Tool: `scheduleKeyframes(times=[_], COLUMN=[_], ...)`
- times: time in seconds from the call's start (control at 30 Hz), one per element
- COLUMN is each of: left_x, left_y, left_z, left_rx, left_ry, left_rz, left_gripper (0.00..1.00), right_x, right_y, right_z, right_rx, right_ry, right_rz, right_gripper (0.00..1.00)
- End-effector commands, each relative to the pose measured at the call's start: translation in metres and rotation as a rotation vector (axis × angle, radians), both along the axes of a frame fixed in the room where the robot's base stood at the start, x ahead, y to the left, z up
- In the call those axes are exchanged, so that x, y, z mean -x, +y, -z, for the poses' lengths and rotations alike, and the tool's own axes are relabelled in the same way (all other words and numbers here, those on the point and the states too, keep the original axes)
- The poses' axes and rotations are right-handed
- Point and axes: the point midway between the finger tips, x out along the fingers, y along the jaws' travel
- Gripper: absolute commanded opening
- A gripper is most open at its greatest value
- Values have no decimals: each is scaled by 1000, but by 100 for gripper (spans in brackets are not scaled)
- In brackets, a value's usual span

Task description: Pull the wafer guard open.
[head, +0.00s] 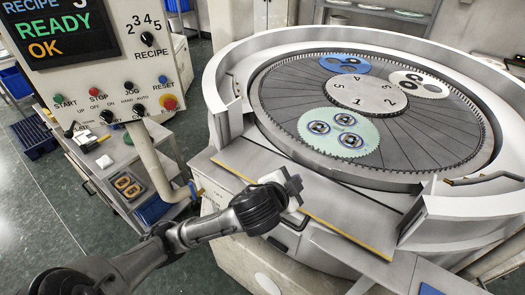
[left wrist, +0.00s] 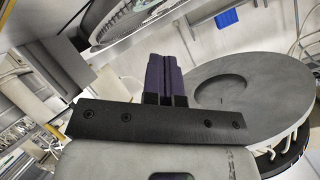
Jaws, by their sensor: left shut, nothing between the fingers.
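The wafer guard (head: 213,92) is a pale curved wall around the lapping plate in the head view. Its front has a wide gap between a left end and a right end (head: 440,205). A dark bar like a handle (head: 487,180) shows by the right end. My left gripper (head: 294,184) is over the machine's front ledge, within the gap and apart from both guard ends. In the left wrist view its dark fingers (left wrist: 163,60) are together and empty. Their far side is hidden in the head view. My right gripper is in neither view.
The dark lapping plate (head: 430,130) carries a mint, a blue and a white carrier around a numbered centre disc (head: 365,95). A control panel (head: 100,60) on a post stands left, above a cart (head: 115,190). Open floor (head: 50,215) lies at the lower left.

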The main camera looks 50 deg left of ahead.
Motion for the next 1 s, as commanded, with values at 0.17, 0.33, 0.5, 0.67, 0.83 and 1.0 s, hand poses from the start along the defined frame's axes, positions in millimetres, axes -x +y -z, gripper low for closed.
scheduleKeyframes(times=[0.17,0.33,0.5,0.67,0.83,1.0], left_x=[-47,-65,-74,-88,-102,-105], left_y=[60,91,83,66,53,54], left_z=[-182,-329,-380,-365,-308,-235], left_rx=[-317,-713,-1058,-1324,-1510,-1591], left_ry=[-309,-676,-859,-881,-770,-552], left_rz=[-109,-95,91,380,762,1163], left_gripper=[0,0,0,0,0,0], right_x=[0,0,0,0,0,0], right_y=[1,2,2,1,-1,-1], right_z=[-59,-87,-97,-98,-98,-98], right_rx=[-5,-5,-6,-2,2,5], right_ry=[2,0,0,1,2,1], right_rz=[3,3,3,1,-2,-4], right_gripper=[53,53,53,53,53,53])
